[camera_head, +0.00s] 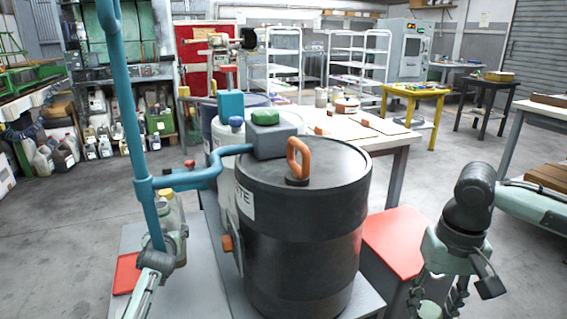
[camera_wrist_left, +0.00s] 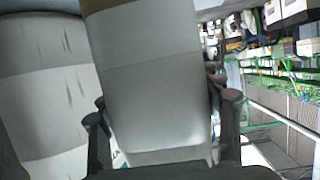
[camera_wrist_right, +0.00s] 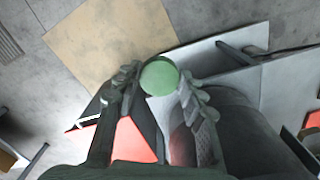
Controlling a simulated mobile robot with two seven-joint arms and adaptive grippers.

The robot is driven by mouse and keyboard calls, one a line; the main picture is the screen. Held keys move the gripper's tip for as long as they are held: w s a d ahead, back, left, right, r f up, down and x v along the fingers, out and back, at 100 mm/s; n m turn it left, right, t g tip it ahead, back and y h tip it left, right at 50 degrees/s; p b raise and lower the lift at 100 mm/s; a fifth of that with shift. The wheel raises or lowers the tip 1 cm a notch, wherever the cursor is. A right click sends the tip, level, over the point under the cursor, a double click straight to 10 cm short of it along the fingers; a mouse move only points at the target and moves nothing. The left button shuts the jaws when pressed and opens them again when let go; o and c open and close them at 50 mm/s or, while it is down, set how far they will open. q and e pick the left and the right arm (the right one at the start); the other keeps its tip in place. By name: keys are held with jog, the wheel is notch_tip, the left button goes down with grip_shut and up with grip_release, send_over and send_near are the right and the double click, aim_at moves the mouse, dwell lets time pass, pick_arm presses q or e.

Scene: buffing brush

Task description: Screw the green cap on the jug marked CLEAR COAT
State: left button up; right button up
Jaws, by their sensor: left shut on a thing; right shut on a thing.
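My right gripper (camera_wrist_right: 160,92) is shut on the round green cap (camera_wrist_right: 160,75), which sits between its fingertips with its flat face towards the wrist camera. In the head view the right arm hangs at the lower right, apart from the drum. My left gripper (camera_wrist_left: 158,112) is shut around a pale grey jug-like container (camera_wrist_left: 155,85) with a tan upper band. In the head view a pale jug (camera_head: 178,222) with a yellow top stands beside the left gripper (camera_head: 158,262), partly hidden by the blue pipe. I cannot read CLEAR COAT on any container.
A large black drum (camera_head: 300,240) with an orange handle (camera_head: 298,160) fills the middle. A blue pipe (camera_head: 130,120) rises at its left. A red-topped box (camera_head: 400,240) stands to its right. A worktable (camera_head: 385,138) is behind; floor at right is partly clear.

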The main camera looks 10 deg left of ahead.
pick_arm(q)
jog(key=shift+r, duration=0.15)
jog(key=s+d+r+m+t+h, duration=0.1)
jog(key=s+d+r+m+h, duration=0.2)
jog(key=s+d, duration=2.5)
jog(key=d+m+h, duration=0.3)
jog(key=m+h, duration=0.2)
jog(key=h, duration=0.1)
jog(key=shift+d+t, duration=0.3)
jog(key=shift+d, duration=0.05)
pick_arm(e)
jog(key=s+a+r+n, duration=0.1)
jog(key=a+r, duration=0.3)
jog(key=a, duration=0.5)
jog(key=s+a+r+n, duration=0.1)
jog(key=a+r, duration=0.4)
jog(key=a, duration=0.4)
jog(key=s+a+r+n, duration=0.1)
jog(key=s+a+r, duration=0.1)
jog(key=s+a, duration=0.2)
jog(key=s+a+r+n, duration=0.1)
jog(key=s+a+r, duration=0.2)
jog(key=a, duration=0.5)
jog(key=shift+s+a+r+n, duration=0.2)
jog(key=shift+s+r+n, duration=0.2)
jog(key=shift+s, duration=0.25)
jog(key=shift+f, duration=0.2)
